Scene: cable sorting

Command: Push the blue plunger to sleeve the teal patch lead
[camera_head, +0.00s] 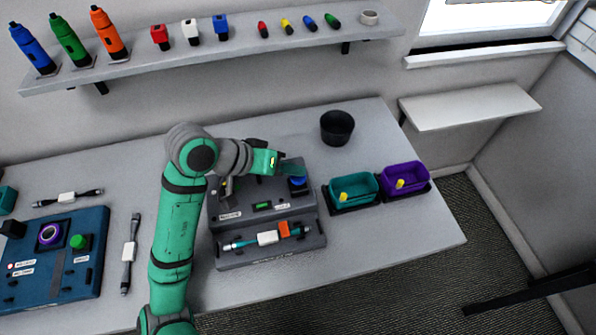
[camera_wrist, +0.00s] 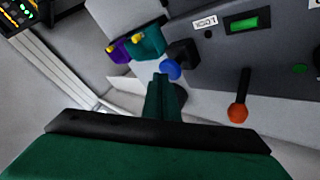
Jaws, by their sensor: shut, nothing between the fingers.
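The blue plunger (camera_head: 298,182) stands at the right end of the grey machine's upper deck (camera_head: 240,195). It also shows in the wrist view (camera_wrist: 170,69), just beyond my fingertips. My gripper (camera_head: 293,169) is shut and empty, over the plunger in the head view; I cannot tell whether it touches it. Its closed fingers show in the wrist view (camera_wrist: 162,82).
A lever with an orange knob (camera_wrist: 238,112) rises from the machine near my gripper. Teal (camera_head: 355,190) and purple (camera_head: 405,180) bins stand to the right, and a black cup (camera_head: 337,127) behind. A blue panel (camera_head: 60,262) and loose leads lie left.

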